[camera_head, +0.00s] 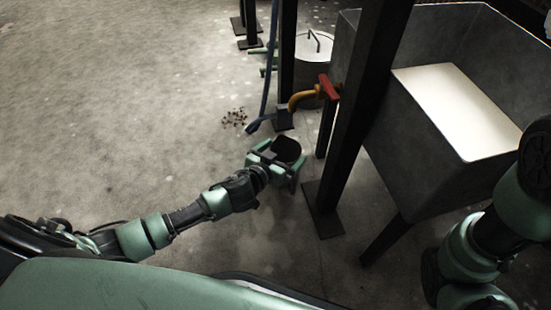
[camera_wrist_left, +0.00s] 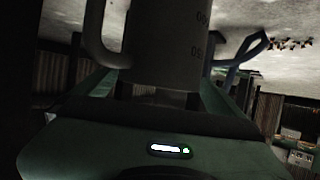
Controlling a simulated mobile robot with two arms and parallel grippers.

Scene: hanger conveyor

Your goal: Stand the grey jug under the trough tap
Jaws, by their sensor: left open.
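The grey jug (camera_head: 288,149) shows in the head view as a dark round opening, in front of the trough tap (camera_head: 306,95), which has a yellow spout and red handle. My left gripper (camera_head: 277,160) is open with its fingers on either side of the jug. In the left wrist view the jug (camera_wrist_left: 160,45) fills the space between the fingers, its handle at left and printed marks on its wall. Its base is hidden, so I cannot tell whether it touches the floor. My right arm shows at the right; its gripper is out of view.
The grey metal trough (camera_head: 375,130) stands at right on dark legs, with a post (camera_head: 360,100) close right of my left gripper. A lidded metal can (camera_head: 315,60) stands behind the tap. A blue hose (camera_head: 268,80) hangs left of it.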

